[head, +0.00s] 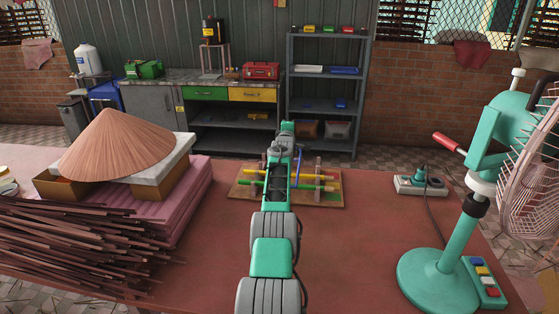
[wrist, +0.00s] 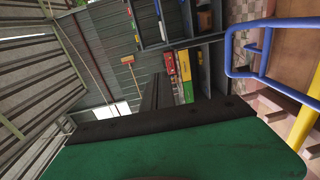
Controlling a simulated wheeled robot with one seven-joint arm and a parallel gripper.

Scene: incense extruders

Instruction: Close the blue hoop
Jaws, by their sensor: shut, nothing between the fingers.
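The blue hoop (wrist: 240,62) shows at the upper right of the wrist view as a bent round bar, up close. In the head view a small part of the blue hoop (head: 297,167) shows beside my arm, over a wooden board (head: 245,199) with coloured bars on the table. My gripper (wrist: 157,92) is shut and empty, with its dark fingers together in the middle of the wrist view. The hoop is to the right of the fingers in that view, apart from them. My arm hides part of the board, and my fingertips cannot be made out in the head view.
A teal fan (head: 445,255) stands on the table (head: 350,270) at right, near a power strip (head: 420,186). Incense sticks (head: 75,240) and a conical hat (head: 118,145) are at left. A yellow bar (wrist: 305,118) is close below the hoop in the wrist view.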

